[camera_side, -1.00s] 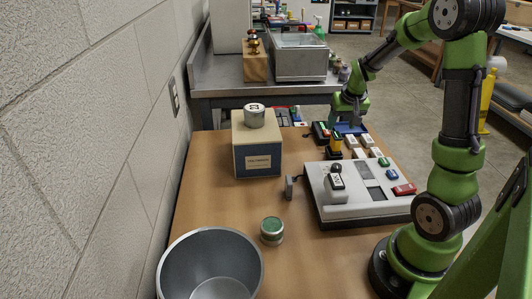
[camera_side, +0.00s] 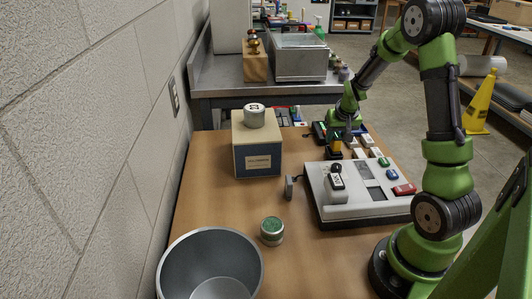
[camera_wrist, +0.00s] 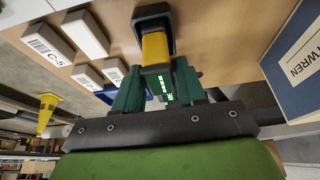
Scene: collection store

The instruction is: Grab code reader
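The code reader looks to be the upright yellow-and-black device (camera_side: 336,146) near the far side of the wooden table. In the wrist view its yellow body (camera_wrist: 154,48) shows with a black base or holder around its end. My gripper (camera_side: 343,134) is low beside it. In the wrist view the dark green fingers of my gripper (camera_wrist: 156,75) are apart, one on each side of the yellow body's near end. I cannot tell whether either finger touches it. Green lit marks show between the fingers.
White labelled blocks (camera_wrist: 86,33) lie close to the reader. A blue-and-tan box (camera_side: 257,150) carries a metal tin (camera_side: 254,117). A grey console (camera_side: 350,208) stands nearer, with a green-topped tin (camera_side: 271,230) and metal bowl (camera_side: 210,243). The table's middle is clear.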

